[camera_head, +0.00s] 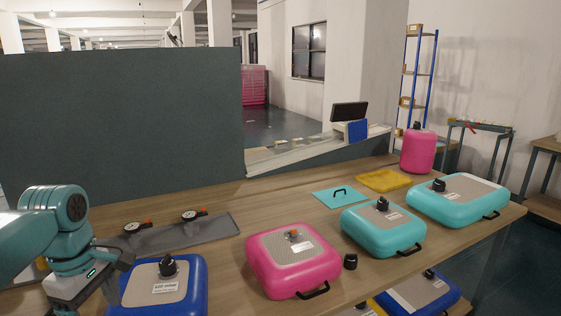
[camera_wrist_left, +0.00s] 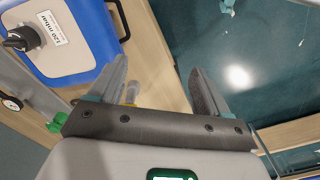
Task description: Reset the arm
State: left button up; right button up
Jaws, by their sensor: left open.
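My left arm (camera_head: 62,225) comes in from the left edge in the head view, bent downward at the wrist. Its gripper (camera_head: 95,290) is low at the bottom left, beside the blue inflatable case (camera_head: 190,290), and partly cut off by the frame. In the left wrist view the two fingers (camera_wrist_left: 160,80) are spread apart with nothing held between them. The blue case (camera_wrist_left: 75,65) with a black knob and a pressure label is at the upper left there. My right gripper is not in view.
A pink case (camera_head: 270,260), turquoise cases (camera_head: 365,240) (camera_head: 470,205) and a pink cylinder (camera_head: 418,150) stand on the wooden table. A dark partition (camera_head: 120,130) stands behind the table.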

pick_arm(q)
jog(key=w+d+f+m+h, duration=0.1)
jog(key=d+f+m, duration=0.4)
jog(key=f, duration=0.8)
jog(key=w+d+f+m+h, duration=0.1)
jog(key=w+d+f+m, duration=0.15)
jog(key=d+f, duration=0.75)
jog(key=s+d+f+m+h, duration=0.1)
jog(key=s+d+f+m, duration=0.2)
jog(key=s+f, duration=0.6)
jog(key=s+d+f+m, duration=0.4)
jog(key=s+f, duration=0.6)
jog(key=shift+s+d+f+h, duration=0.15)
jog(key=shift+d+h, duration=0.05)
jog(key=shift+h, duration=0.2)
